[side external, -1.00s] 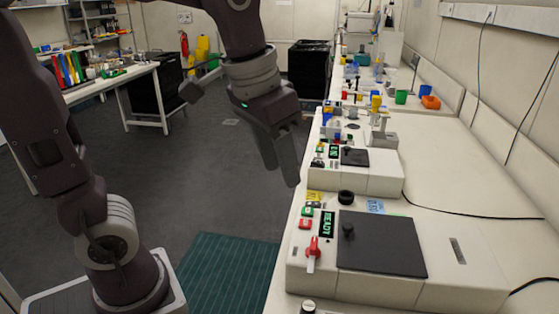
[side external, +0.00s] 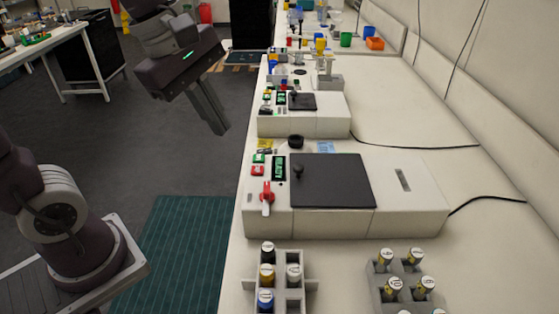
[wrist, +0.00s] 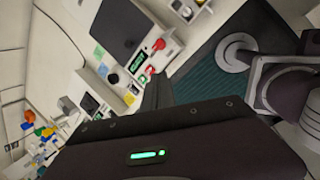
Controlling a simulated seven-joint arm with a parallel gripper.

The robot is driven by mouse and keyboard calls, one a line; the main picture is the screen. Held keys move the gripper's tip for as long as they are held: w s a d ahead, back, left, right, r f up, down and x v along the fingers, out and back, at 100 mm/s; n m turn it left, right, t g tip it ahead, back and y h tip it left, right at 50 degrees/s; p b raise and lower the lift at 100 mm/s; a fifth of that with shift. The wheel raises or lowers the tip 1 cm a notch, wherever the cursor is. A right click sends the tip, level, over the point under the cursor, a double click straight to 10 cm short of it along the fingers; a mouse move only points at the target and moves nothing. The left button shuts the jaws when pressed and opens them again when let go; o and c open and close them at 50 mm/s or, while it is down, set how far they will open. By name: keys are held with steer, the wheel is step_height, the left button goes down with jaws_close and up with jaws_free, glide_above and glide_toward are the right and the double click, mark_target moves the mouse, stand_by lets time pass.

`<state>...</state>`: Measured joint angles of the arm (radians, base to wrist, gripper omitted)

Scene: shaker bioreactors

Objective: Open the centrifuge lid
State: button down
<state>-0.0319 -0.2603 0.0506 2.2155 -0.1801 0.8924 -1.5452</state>
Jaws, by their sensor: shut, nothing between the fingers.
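The nearer machine (side external: 410,200) on the bench is a white box with a flat dark lid (side external: 340,185), which lies shut on its top. A black knob (side external: 298,171) stands at the lid's left side. Left of the lid are a green-lit READY display (side external: 279,168), a green and a red button, and a red lever (side external: 266,195). The dark lid also shows in the wrist view (wrist: 118,30). My gripper (side external: 219,128) is shut and empty, off the bench's left edge, beside the smaller machine and apart from both. Its fingers also show in the wrist view (wrist: 158,90).
A smaller machine (side external: 320,125) with a dark lid stands behind. Vial racks (side external: 290,285) (side external: 378,285) stand in front. Cables run along the right. The bench right of the smaller machine is clear.

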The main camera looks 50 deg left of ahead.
steer(key=w+f+n, duration=0.2)
steer(key=f+n, duration=0.1)
steer(key=w+d+f+n, duration=0.1)
steer(key=w+f+n, duration=0.2)
steer(key=f, duration=0.1)
steer(key=w+f+n, duration=0.2)
steer(key=f+n, duration=0.1)
steer(key=f, duration=0.1)
steer(key=shift+w+d+f+g+h, duration=0.25)
steer(key=shift+w+d+g+h, duration=0.05)
steer(key=shift+w+d+f, duration=0.1)
steer(key=shift+w+d, duration=0.35)
steer(key=shift+w, duration=0.15)
steer(key=shift+w+d, duration=0.4)
steer(key=shift+w, duration=0.2)
steer(key=shift+w+d+f, duration=0.1)
steer(key=shift+w+d, duration=0.2)
steer(key=shift+w, duration=0.15)
glide_above(368, 178)
steer(key=s+a, duration=0.1)
steer(key=shift+s, duration=0.1)
